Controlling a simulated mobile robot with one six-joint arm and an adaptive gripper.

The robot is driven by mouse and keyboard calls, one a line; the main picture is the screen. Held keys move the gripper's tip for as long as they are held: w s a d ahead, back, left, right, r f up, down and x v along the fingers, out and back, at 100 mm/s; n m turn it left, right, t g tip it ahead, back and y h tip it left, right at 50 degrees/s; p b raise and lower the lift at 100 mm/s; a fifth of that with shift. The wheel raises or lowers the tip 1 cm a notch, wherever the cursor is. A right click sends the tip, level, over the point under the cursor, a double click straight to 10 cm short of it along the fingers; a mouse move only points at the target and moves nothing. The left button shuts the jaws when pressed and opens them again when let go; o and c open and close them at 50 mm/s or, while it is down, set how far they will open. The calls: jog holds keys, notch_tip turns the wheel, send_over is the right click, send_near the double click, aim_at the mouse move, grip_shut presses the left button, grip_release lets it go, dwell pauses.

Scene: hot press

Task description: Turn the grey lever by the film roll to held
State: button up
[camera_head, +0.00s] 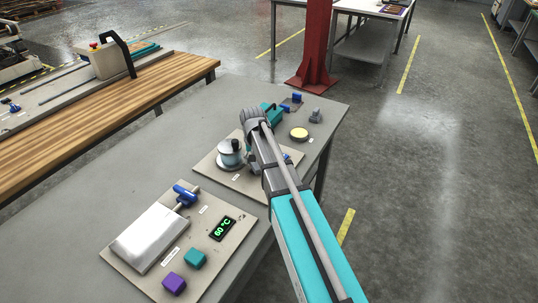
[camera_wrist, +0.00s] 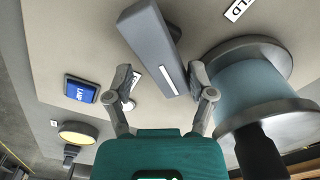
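The grey lever (camera_wrist: 150,45) is a flat bar with a white stripe. In the wrist view it runs from the top centre to between the fingertips of my gripper (camera_wrist: 160,77). The gripper is open, one finger on each side of the lever's near end, with a visible gap on the left and a narrower one on the right. The film roll (camera_wrist: 255,85), pale teal with grey flanges, stands just right of the lever; it also shows in the head view (camera_head: 231,154). A label ending in "LD" (camera_wrist: 238,10) is above. In the head view my arm hides the lever.
A blue tile (camera_wrist: 80,90) and a yellow round button (camera_wrist: 77,133) lie left of my gripper. In the head view, a press plate (camera_head: 150,238), a 60 °C display (camera_head: 222,229), and teal (camera_head: 195,258) and purple (camera_head: 174,283) blocks sit nearer.

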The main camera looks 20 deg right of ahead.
jog(key=shift+s+d+m, duration=0.1)
jog(key=shift+d+m, duration=0.1)
jog(key=shift+m, duration=0.8)
jog(key=shift+r+p, duration=0.45)
notch_tip(320, 180, up, 13)
jog(key=p, duration=1.3)
jog(key=s+r+n+p, duration=0.2)
jog(key=s+r+p, duration=0.1)
jog(key=s, duration=0.7)
jog(key=s+r+n+p, duration=0.2)
jog(key=s+r+p, duration=0.1)
jog(key=s, duration=0.7)
jog(key=shift+a+n, duration=0.4)
jog(key=shift+a, duration=0.05)
jog(key=shift+s, duration=0.1)
jog(key=shift+c, duration=0.9)
jog(key=shift+a, duration=0.1)
